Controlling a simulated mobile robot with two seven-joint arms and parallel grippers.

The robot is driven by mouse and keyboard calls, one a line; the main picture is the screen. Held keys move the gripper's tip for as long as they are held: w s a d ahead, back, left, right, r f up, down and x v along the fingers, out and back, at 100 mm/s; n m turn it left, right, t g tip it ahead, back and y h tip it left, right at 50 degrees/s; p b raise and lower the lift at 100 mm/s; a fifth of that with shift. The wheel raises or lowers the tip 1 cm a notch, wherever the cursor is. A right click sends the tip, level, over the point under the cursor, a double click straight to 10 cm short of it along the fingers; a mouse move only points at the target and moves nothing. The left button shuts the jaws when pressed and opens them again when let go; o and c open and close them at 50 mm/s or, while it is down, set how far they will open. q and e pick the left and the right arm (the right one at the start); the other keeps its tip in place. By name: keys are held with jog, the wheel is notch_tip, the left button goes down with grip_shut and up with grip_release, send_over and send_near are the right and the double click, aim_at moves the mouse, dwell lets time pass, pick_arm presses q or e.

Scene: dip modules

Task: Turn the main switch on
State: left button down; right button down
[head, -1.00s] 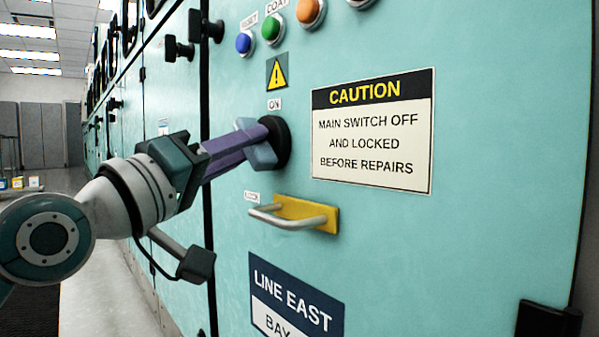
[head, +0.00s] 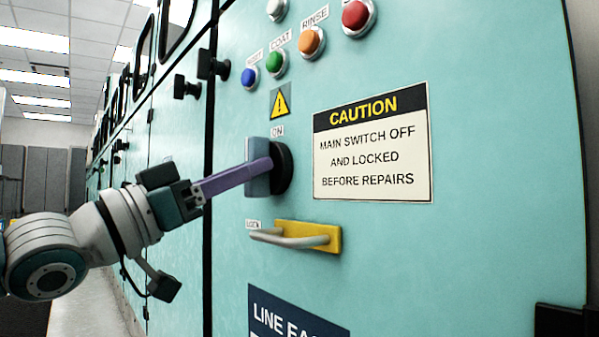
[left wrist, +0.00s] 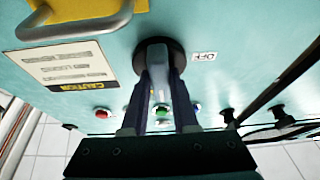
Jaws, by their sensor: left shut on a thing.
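The main switch has a round black base (head: 284,168) and a grey-blue handle (head: 257,154) on the teal cabinet door. The handle stands upright under the ON label (head: 277,131). My left gripper (head: 262,168) reaches in from the left, its purple fingers shut on the handle. In the left wrist view, the grey handle (left wrist: 158,62) lies between the two fingers of my gripper (left wrist: 161,88). An OFF label (left wrist: 204,56) shows beside the base there; the head view does not show it. My right gripper is not in view.
A grey handle on a yellow plate (head: 320,237) juts out below the switch. A caution sign (head: 372,148) is to its right. Coloured push buttons, including a green one (head: 276,63), sit above. Black door knobs (head: 210,66) stick out at the left.

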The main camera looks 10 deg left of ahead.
pick_arm(q)
jog(key=shift+f+m, duration=0.1)
jog(key=shift+m, duration=0.2)
jog(key=c, duration=0.7)
grip_release()
jog(key=shift+p+v, duration=2.2)
jog(key=shift+v, duration=2.75)
jog(key=shift+a, duration=0.1)
